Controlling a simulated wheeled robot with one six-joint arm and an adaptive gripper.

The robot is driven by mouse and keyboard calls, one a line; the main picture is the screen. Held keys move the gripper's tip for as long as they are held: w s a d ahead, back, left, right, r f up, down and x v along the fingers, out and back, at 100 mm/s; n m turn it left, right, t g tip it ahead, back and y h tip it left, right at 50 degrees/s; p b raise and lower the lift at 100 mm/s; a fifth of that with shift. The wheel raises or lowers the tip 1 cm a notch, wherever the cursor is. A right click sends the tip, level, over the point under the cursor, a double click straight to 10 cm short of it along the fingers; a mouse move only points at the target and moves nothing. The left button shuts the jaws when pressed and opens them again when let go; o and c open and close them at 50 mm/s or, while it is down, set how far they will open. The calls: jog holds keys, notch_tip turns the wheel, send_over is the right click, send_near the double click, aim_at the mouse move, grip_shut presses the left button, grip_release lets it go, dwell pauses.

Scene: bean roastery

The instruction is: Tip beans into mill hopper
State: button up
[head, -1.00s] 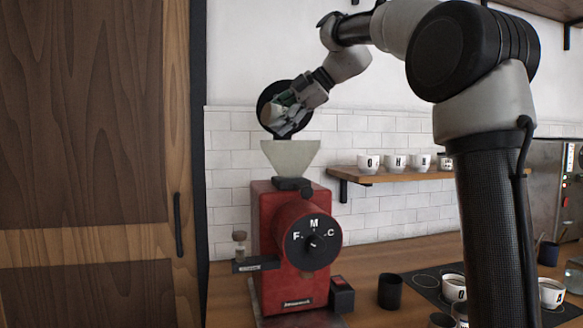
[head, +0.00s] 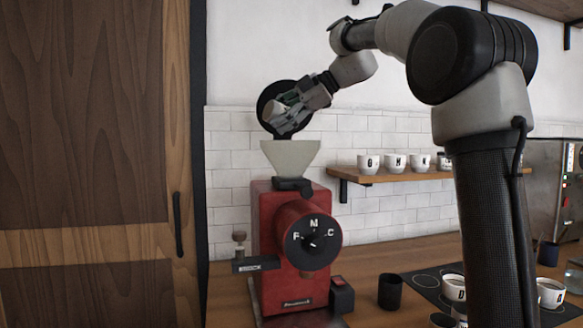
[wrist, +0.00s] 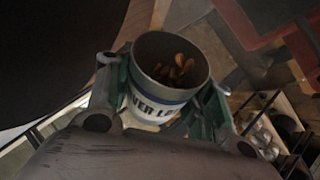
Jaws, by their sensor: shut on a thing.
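The mill (head: 272,215) is a red body with a black dial on the wooden counter. Its pale, funnel-shaped hopper (head: 290,158) sits on top. My gripper (head: 283,114) is just above the hopper, apart from its rim. It is shut on a small cup (wrist: 165,108) with a dark band and partly hidden lettering. Brown beans (wrist: 178,70) lie inside the cup in the wrist view. In the head view the cup is small and partly covered by my fingers, and its exact tilt is hard to tell. The hopper's inside is hidden.
A black round lid (head: 268,94) stands upright behind my gripper. A wall shelf (head: 400,176) with lettered white cups is to the right. A black cup (head: 391,292) and a dark mat (head: 425,284) with more cups are on the counter. A wooden door (head: 90,150) is at left.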

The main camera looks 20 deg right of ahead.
jog(key=shift+w+d+r+m+y, duration=0.15)
jog(key=shift+d+m+y, duration=0.2)
jog(key=shift+y, duration=0.35)
dwell(0.6)
